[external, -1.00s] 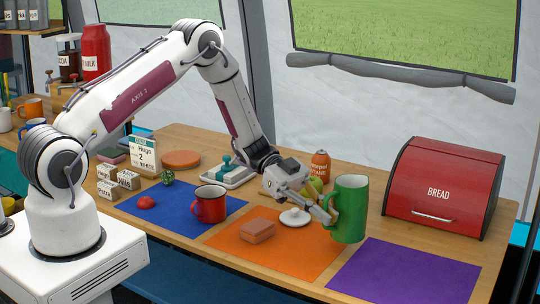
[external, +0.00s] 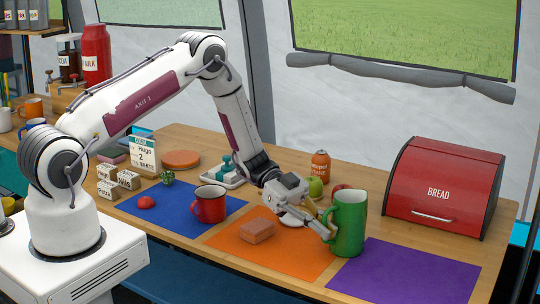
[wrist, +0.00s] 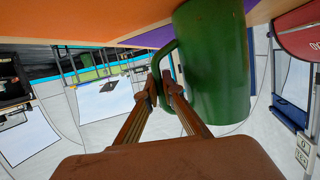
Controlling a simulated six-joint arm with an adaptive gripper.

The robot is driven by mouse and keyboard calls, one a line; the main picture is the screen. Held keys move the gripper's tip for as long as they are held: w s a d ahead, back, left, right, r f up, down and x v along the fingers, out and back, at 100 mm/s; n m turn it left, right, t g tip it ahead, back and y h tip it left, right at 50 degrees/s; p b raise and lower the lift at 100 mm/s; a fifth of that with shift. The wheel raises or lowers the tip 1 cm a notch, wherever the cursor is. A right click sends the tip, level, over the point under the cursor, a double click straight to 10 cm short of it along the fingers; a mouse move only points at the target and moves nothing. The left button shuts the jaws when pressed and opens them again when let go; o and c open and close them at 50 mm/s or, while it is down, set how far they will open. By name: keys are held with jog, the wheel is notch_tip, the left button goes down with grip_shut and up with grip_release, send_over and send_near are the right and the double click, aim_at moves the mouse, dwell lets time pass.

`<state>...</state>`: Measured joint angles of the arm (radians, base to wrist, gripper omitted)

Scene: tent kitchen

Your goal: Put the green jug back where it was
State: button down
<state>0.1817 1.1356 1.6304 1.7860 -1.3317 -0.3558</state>
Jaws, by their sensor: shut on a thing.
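The green jug (external: 349,228) is upright at the right edge of the orange mat (external: 305,262), close to the purple mat (external: 400,275). My gripper (external: 328,232) is shut on the jug's handle, at the jug's left side. In the wrist view the fingers (wrist: 163,88) close around the handle, and the jug (wrist: 212,70) fills the upper right. Its base is near the mats at the top of that view; I cannot tell whether it touches the table.
A red mug (external: 208,205) stands on the blue mat (external: 165,213). The bread box (external: 447,188) stands behind right. The purple mat is clear.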

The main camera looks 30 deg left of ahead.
jog(key=shift+f, duration=0.1)
jog(key=c, duration=2.2)
grip_release()
jog(key=shift+w+a, duration=0.1)
jog(key=shift+a, duration=0.1)
jog(key=v, duration=1.1)
jog(key=shift+a+r, duration=0.25)
jog(key=shift+r, duration=0.05)
jog(key=shift+w, duration=0.15)
